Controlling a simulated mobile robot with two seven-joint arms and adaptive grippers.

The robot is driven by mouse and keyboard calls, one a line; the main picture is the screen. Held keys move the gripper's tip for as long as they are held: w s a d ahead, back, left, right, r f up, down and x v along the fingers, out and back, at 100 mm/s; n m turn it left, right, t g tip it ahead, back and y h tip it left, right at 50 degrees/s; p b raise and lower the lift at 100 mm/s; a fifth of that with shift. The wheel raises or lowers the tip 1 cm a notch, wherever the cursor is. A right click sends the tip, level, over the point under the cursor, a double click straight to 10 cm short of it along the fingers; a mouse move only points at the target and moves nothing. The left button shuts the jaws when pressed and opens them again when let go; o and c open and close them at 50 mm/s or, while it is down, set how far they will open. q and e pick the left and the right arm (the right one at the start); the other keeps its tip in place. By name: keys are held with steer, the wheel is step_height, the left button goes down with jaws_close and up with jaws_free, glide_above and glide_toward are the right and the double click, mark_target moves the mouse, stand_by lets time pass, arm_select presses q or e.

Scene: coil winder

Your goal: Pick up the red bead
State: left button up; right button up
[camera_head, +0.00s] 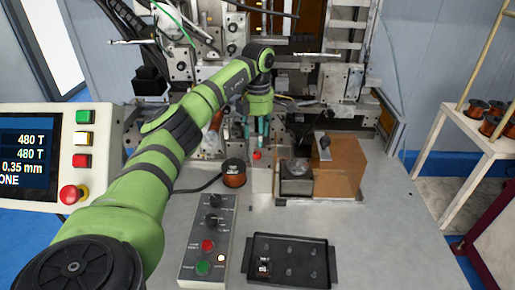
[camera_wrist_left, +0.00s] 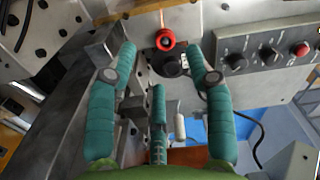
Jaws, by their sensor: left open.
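The red bead (camera_head: 257,155) is small in the head view, at the back of the grey worktop near the machine's front. In the left wrist view a red ring-shaped bead (camera_wrist_left: 165,40) with a dark hole shows beside a dark round part. My left gripper (camera_head: 254,137) points down just above the bead in the head view. Its teal fingers are spread and empty. In the wrist view the bead lies between and slightly past the fingertips (camera_wrist_left: 162,50); I see no contact. My right gripper is not in view.
An orange-brown block with a grey fixture (camera_head: 297,185) stands right of the bead. A control box (camera_head: 208,240) and black tray (camera_head: 250,272) lie nearer. The worktop at right is clear.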

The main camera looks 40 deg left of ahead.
mark_target(257, 153)
arm_select(q)
steer(key=shift+s+d+f+p, duration=0.35)
steer(key=shift+s+f+p, duration=0.1)
steer(key=shift+p, duration=0.1)
steer(key=f+p, duration=0.1)
steer(key=f, duration=0.1)
steer(key=f+p, duration=0.1)
steer(key=f, duration=0.1)
steer(key=shift+w+a, duration=0.15)
steer(key=shift+a, duration=0.05)
steer(key=shift+f, duration=0.4)
steer(key=shift+d, duration=0.1)
steer(key=c, duration=0.8)
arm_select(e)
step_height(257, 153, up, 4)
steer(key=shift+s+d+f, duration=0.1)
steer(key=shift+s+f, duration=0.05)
